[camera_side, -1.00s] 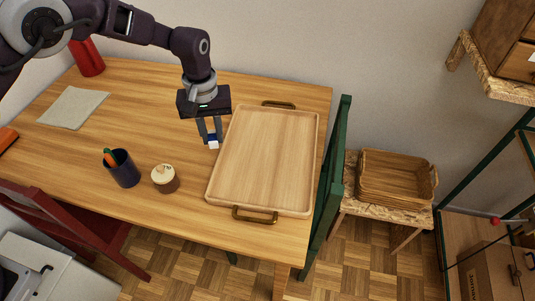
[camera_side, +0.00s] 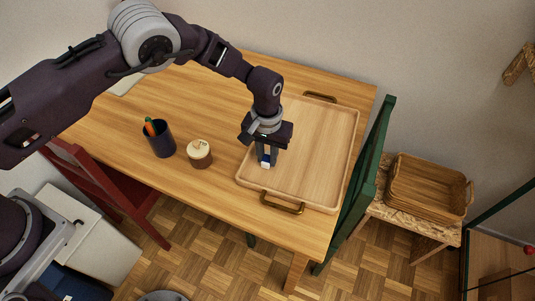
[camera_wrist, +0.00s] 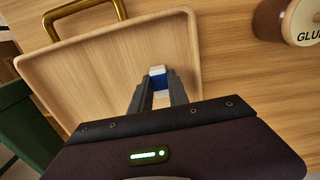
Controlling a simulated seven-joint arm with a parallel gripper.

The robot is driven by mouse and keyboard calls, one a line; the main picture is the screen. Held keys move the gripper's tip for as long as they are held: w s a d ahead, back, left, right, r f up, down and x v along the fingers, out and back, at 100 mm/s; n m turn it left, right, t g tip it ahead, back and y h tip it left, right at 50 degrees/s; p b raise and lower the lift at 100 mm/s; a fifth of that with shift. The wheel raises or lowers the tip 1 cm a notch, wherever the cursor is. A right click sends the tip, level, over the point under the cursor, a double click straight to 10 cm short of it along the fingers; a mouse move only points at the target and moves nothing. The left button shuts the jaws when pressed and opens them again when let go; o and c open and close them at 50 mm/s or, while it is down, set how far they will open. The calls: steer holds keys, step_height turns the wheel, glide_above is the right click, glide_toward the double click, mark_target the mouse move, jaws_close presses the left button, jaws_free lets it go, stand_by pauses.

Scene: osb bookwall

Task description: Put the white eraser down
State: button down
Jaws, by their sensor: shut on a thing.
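The white eraser (camera_side: 266,164) has a blue sleeve and is between the fingers of my gripper (camera_side: 264,157), over the near left part of the wooden tray (camera_side: 312,165). In the wrist view the eraser (camera_wrist: 158,77) shows its white end and blue band between the two dark fingertips of my gripper (camera_wrist: 158,88). My gripper is shut on it and points down. The tray (camera_wrist: 110,85) lies under it, with its rim just beyond. I cannot tell whether the eraser touches the tray floor.
A glue pot (camera_side: 200,153) and a dark blue pen cup (camera_side: 159,138) stand left of the tray. The tray has brass handles (camera_side: 283,203) at its ends. A green chair (camera_side: 361,190) stands at the table's right edge. The tray's right part is clear.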

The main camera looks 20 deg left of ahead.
mark_target(267, 158)
steer(key=shift+f, duration=0.15)
steer(key=c, duration=1.3)
jaws_free()
steer(key=shift+o, duration=0.2)
step_height(267, 158, up, 12)
steer(key=shift+r, duration=0.2)
